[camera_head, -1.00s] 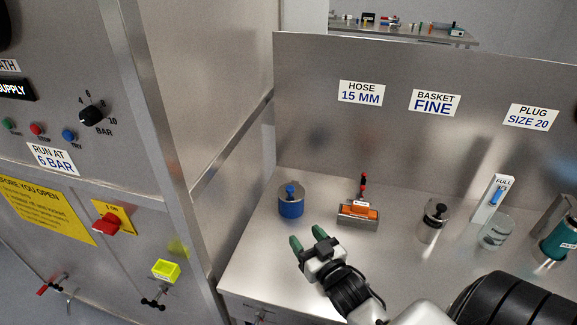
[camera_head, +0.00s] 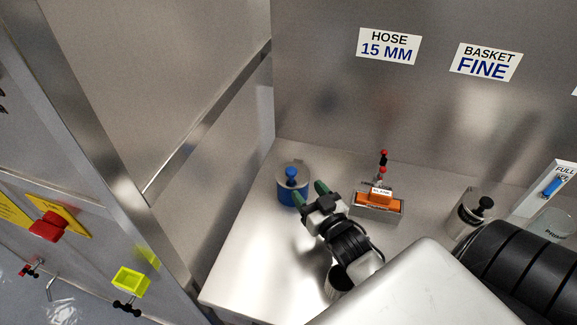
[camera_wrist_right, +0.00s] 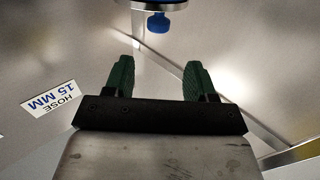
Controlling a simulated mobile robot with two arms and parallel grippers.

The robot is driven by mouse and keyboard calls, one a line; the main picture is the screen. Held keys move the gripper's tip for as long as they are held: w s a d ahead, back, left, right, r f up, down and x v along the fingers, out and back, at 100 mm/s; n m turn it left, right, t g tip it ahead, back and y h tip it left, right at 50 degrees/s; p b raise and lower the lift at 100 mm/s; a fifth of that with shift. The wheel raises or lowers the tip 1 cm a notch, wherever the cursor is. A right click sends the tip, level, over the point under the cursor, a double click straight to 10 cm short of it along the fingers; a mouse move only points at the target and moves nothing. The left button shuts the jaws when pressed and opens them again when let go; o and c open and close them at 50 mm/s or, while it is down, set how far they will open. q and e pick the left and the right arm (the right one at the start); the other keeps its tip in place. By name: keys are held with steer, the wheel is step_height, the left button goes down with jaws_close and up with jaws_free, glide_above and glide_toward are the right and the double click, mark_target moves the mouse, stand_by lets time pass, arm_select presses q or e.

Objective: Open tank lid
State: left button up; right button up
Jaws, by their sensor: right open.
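A small blue tank (camera_head: 287,194) with a round metal lid (camera_head: 303,176) and a blue knob (camera_head: 291,173) on top stands at the left back of the steel bench. The lid lies on the tank. My right gripper (camera_head: 311,194) is open and empty, its green fingers just right of and in front of the tank, partly covering its side. In the right wrist view, the blue knob (camera_wrist_right: 158,22) and the lid's edge show at the top, beyond the open fingers (camera_wrist_right: 158,66) and apart from them. My left gripper is not in view.
An orange-topped metal block (camera_head: 377,200) with a red-tipped rod stands right of the tank. A metal canister with a black knob (camera_head: 474,208) and a gauge block (camera_head: 551,188) stand further right. Steel walls close the back and left. The bench's front left is clear.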

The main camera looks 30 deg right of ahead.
mark_target(288, 165)
steer(key=w, duration=0.3)
steer(key=w+p, duration=0.1)
steer(key=w, duration=0.3)
steer(key=w+d+p, duration=0.1)
steer(key=w, duration=0.3)
steer(key=shift+w+d+f, duration=0.1)
steer(key=shift+w+f, duration=0.05)
steer(key=shift+f, duration=0.25)
jaws_close()
steer(key=shift+w, duration=0.1)
